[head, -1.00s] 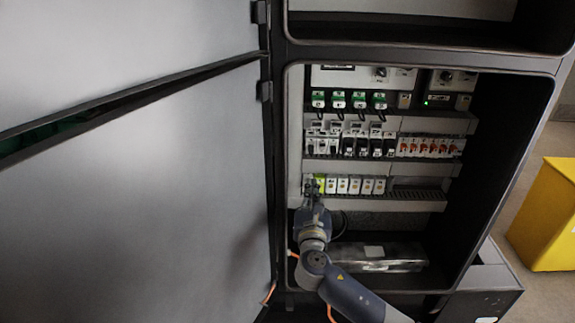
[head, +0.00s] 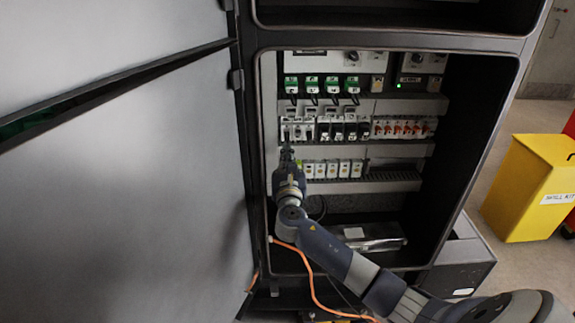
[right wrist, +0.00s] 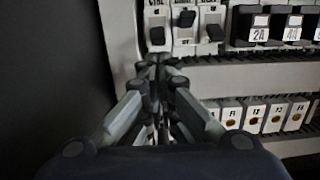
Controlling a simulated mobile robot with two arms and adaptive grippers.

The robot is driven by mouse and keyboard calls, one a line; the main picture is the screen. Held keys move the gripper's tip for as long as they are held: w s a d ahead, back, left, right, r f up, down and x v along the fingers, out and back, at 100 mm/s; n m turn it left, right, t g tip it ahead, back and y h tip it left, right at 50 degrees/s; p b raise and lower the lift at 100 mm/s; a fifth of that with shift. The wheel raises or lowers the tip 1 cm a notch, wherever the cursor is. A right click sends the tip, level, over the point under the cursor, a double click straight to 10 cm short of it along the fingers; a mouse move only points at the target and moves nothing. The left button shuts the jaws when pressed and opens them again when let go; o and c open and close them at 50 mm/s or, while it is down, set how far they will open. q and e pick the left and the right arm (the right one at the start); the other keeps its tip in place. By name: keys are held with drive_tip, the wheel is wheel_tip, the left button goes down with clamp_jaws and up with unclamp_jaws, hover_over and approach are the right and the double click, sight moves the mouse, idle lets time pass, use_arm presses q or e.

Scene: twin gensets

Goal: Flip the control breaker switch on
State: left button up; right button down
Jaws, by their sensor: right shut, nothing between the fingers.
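The breaker row (head: 345,130) runs across the open cabinet. At its left end are white breakers with black levers. In the right wrist view, the left lever (right wrist: 157,36) and the right lever (right wrist: 215,33) sit lower than the middle lever (right wrist: 186,18). I cannot read which one is the control breaker. My right gripper (head: 287,152) is shut and empty, just below the left end of this row. In the right wrist view its fingertips (right wrist: 165,66) lie just under the left and middle breakers; contact cannot be made out. My left gripper is out of view.
Dark breakers (right wrist: 258,27) stand right of the white ones, then orange-lever switches (head: 404,128). A lower row of fuse holders (head: 332,169) sits right of my gripper. The open door (head: 130,180) and cabinet wall are close on the left. A yellow bin (head: 525,190) stands outside.

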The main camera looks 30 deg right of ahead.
drive_tip(key=shift+x, duration=1.3)
drive_tip(key=p, duration=0.2)
drive_tip(key=shift+s+a+r+p, duration=0.1)
drive_tip(key=shift+r+p, duration=0.05)
drive_tip(key=shift+p, duration=0.15)
